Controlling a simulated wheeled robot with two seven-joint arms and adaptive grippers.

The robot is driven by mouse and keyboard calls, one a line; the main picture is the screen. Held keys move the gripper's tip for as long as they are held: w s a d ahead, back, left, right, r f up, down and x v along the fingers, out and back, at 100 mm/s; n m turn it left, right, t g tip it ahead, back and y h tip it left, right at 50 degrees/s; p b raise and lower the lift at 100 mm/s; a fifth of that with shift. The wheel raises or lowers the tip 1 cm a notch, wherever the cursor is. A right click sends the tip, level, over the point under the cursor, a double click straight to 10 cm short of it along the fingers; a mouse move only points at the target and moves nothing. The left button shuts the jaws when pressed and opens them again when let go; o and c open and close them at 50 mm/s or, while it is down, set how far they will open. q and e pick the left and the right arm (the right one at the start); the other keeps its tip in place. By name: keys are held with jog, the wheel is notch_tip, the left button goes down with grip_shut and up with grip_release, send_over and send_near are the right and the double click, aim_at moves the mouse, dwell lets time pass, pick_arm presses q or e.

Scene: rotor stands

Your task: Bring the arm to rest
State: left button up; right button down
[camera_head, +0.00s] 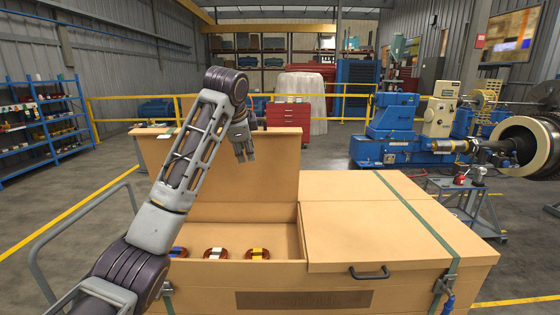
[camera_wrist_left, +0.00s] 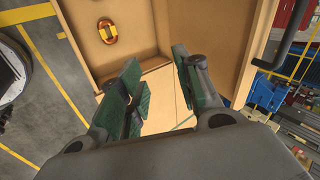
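My left arm comes in from the left in the head view and rises over a wooden crate (camera_head: 400,262). My left gripper (camera_head: 244,150) hangs in the air in front of the crate's raised back panel, fingers pointing down. In the left wrist view its two green-padded fingers (camera_wrist_left: 160,90) stand apart with nothing held between them. In the crate's open left part lie brown ring-shaped pieces with a blue (camera_head: 177,252), a white (camera_head: 215,253) and a yellow band (camera_head: 260,253). The wrist view shows one with a yellow band (camera_wrist_left: 107,30). My right gripper is not in view.
The crate's right lid (camera_head: 350,200) is down, with a dark handle (camera_head: 370,273) and a green strap. A grey rail (camera_head: 75,225) stands at left. Blue shelves (camera_head: 40,125), a red cabinet (camera_head: 288,117) and a blue machine (camera_head: 390,130) stand beyond.

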pick_arm(q)
jog(key=s+a+f+n+g+h, duration=0.1)
jog(key=s+a+f+n, duration=0.3)
jog(key=f, duration=1.2)
jog(key=s+d+f+n+g, duration=0.15)
jog(key=s+f, duration=0.55)
jog(key=f, duration=1)
jog(key=s+a+f+n, duration=0.3)
jog(key=s+f, duration=0.2)
jog(key=s, duration=0.5)
jog(key=s+a+f+n+y, duration=0.1)
jog(key=s+a+f+n, duration=0.3)
jog(key=s, duration=0.6)
jog(key=s+a+f+n, duration=0.25)
jog(key=s+f, duration=0.35)
jog(key=s, duration=0.4)
notch_tip(320, 180, down, 35)
jog(key=s+m+g, duration=0.1)
jog(key=s+g, duration=0.1)
jog(key=s, duration=0.1)
jog(key=s+a+f, duration=0.2)
jog(key=s+f, duration=0.7)
jog(key=s, duration=0.1)
jog(key=s+a+f+g+b, duration=0.1)
jog(key=s+a+f, duration=0.1)
jog(key=s+f, duration=0.8)
jog(key=shift+s+f+y, duration=0.15)
jog(key=shift+s+y, duration=0.15)
jog(key=shift+s, duration=0.45)
